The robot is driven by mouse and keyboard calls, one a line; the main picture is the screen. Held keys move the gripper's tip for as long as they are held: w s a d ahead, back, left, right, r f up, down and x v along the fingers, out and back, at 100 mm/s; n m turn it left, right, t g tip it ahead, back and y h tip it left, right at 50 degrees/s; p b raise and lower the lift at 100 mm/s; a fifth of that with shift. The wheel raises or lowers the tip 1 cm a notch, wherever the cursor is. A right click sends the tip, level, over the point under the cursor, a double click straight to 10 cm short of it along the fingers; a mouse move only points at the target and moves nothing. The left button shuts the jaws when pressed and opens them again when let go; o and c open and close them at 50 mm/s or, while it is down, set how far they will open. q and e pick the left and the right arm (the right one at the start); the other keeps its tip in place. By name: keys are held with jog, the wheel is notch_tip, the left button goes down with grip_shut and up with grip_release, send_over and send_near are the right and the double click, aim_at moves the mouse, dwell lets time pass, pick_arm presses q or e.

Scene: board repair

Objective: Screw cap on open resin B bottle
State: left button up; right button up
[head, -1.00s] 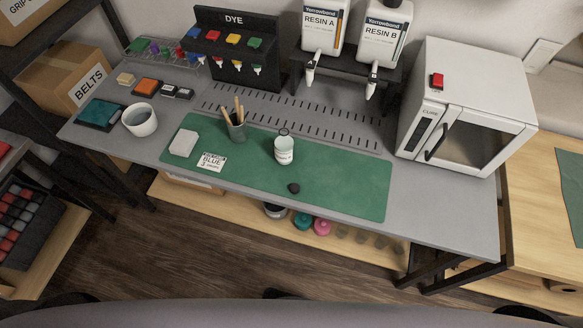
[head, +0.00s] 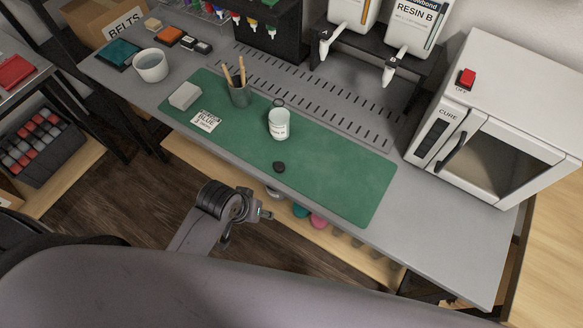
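A large white container labelled RESIN B (head: 416,22) stands in the dark dispenser rack at the back, a white spout (head: 392,68) below it; its top is cut off. A small whitish jar (head: 279,125) with an unreadable label stands upright on the green mat (head: 335,180). My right gripper is out of view.
A pencil cup (head: 240,96), a white block (head: 185,95) and a label card (head: 206,121) are on the mat's left part. A white cure oven (head: 500,120) stands at the right. A white bowl (head: 150,66) stands at the left. The mat's right part is clear.

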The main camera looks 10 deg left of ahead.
pick_arm(q)
jog(key=w+d+r+n, duration=0.1)
jog(key=w+d+r, duration=0.2)
jog(key=w+d+r+n+h, duration=0.1)
jog(key=w+d+r+n, duration=0.1)
jog(key=d+r, duration=0.1)
jog(key=shift+w+r+h, duration=0.2)
jog(key=shift+w+h, duration=0.1)
jog(key=shift+w, duration=0.1)
jog(key=w+d+r+n, duration=0.1)
jog(key=r, duration=0.1)
jog(key=w+d+r+n+g, duration=0.1)
jog(key=w+r+n, duration=0.1)
jog(key=w+d+r+n, duration=0.1)
jog(key=r, duration=0.1)
jog(key=shift+w+r+b, duration=0.15)
jog(key=shift+b, duration=0.15)
notch_tip(320, 180, up, 5)
jog(key=w+a+n+g+y, duration=0.1)
jog(key=w+a+n, duration=0.1)
jog(key=n, duration=0.2)
notch_tip(320, 180, up, 6)
jog(key=n+g+y, duration=0.1)
jog(key=n+y, duration=0.1)
jog(key=n, duration=0.3)
send_over(280, 164)
jog(key=shift+f, duration=0.2)
jog(key=shift+f+b, duration=0.15)
jog(key=shift+b, duration=0.15)
notch_tip(280, 164, down, 12)
